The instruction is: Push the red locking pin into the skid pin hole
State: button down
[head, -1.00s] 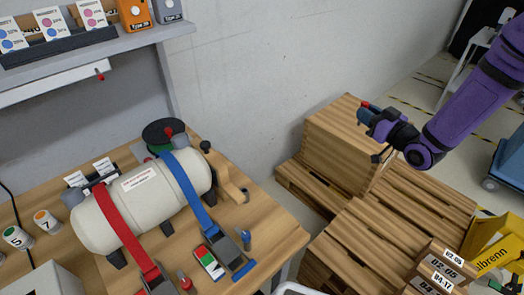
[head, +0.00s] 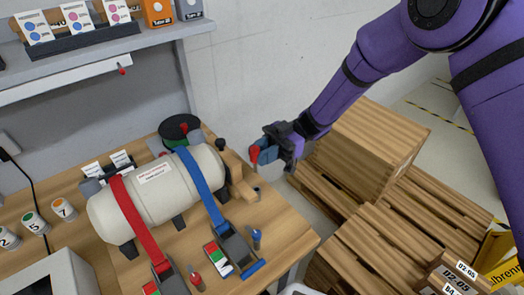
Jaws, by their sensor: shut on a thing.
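My gripper (head: 274,145) is shut on the red locking pin (head: 254,154). The wooden skid (head: 236,178) sticks out at the right end of the cream tank (head: 150,195), which lies on the workbench. A small dark ring near the skid's front end (head: 257,190) looks like the pin hole, but it is too small to be sure. The pin is apart from the skid.
A blue strap (head: 202,186) and a red strap (head: 137,222) cross the tank. On the workbench (head: 285,235) stand a blue-topped piece (head: 256,238) and a red-topped piece (head: 194,280). Wooden crates (head: 365,150) and pallets fill the floor to the right.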

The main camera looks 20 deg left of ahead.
jog(key=shift+w+f, duration=0.1)
jog(key=shift+f, duration=2.75)
jog(key=shift+f, duration=2.3)
jog(key=c, duration=0.9)
grip_release()
jog(key=v, duration=1.1)
